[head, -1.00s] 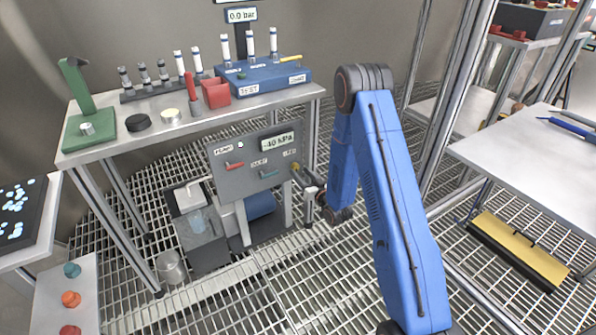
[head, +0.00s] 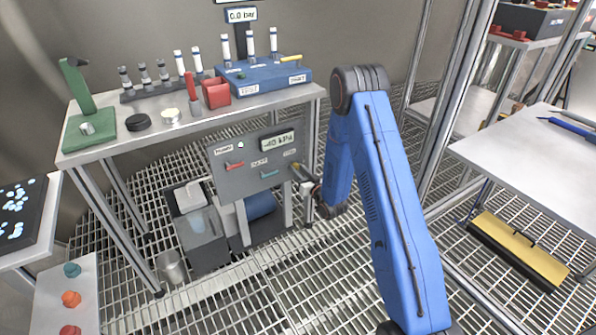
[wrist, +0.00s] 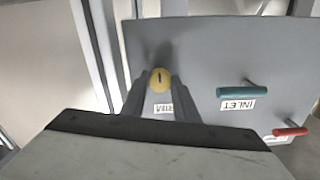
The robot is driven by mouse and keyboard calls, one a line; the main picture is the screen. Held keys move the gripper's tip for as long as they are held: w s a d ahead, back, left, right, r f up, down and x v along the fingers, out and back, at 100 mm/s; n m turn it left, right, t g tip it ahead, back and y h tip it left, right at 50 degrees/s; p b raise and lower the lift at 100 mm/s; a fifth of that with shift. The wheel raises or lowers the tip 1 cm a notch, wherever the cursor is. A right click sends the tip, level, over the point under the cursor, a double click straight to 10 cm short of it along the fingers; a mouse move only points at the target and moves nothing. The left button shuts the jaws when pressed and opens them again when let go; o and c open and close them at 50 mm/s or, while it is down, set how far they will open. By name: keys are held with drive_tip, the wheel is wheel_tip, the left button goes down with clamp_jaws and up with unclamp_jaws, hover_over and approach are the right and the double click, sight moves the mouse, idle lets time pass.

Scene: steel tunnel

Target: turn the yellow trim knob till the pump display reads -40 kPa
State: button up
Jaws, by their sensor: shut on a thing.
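My gripper (wrist: 160,92) is shut on the knob, one dark finger on each side. In the head view my gripper (head: 304,178) is at the right edge of the panel (head: 228,188) and partly covers the knob. The pump display (head: 278,141) reads -40 kPa, slightly blurred.
A red lever (head: 234,166) and a teal inlet lever (wrist: 242,92) stick out of the panel close to the knob. A steel bench (head: 130,143) with a blue test block (head: 262,78) stands above and behind. A table (head: 520,160) is at the right.

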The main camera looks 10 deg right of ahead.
drive_tip(key=shift+n, duration=0.8)
drive_tip(key=o, duration=1.1)
drive_tip(key=shift+c, duration=0.2)
drive_tip(key=shift+s, duration=0.1)
drive_tip(key=v, duration=1.7)
